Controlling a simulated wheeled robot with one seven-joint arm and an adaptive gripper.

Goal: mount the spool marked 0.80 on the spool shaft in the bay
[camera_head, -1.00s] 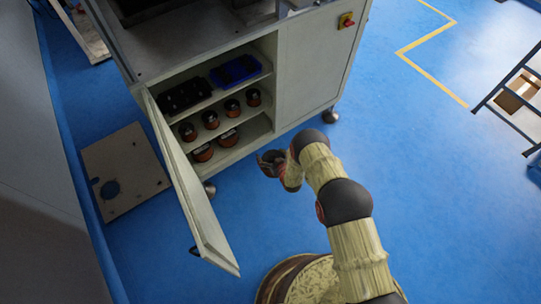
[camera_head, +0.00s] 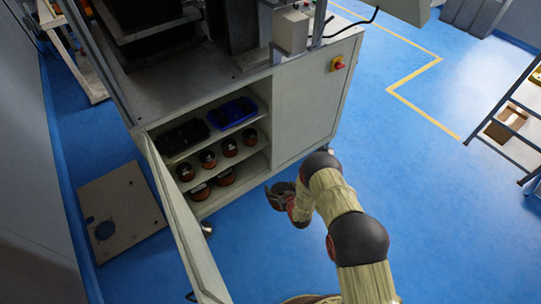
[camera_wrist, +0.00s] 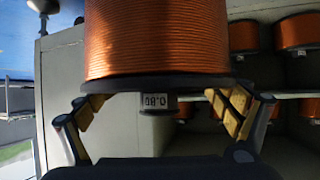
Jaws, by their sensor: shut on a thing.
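My gripper (camera_wrist: 160,112) is shut on a copper-wound spool (camera_wrist: 157,40) with a dark flange. The spool's small tag (camera_wrist: 157,102) sits between the fingers and reads 0.80 upside down. In the head view my gripper (camera_head: 281,196) holds the spool (camera_head: 284,188) above the blue floor, in front of the cabinet and right of its open shelves. I cannot make out the spool shaft in either view.
Several other spools (camera_head: 208,158) stand on the cabinet shelves, below a blue bin (camera_head: 232,112) and a black bin (camera_head: 180,137). The cabinet door (camera_head: 183,220) stands open to the left. A plate (camera_head: 122,212) lies on the floor.

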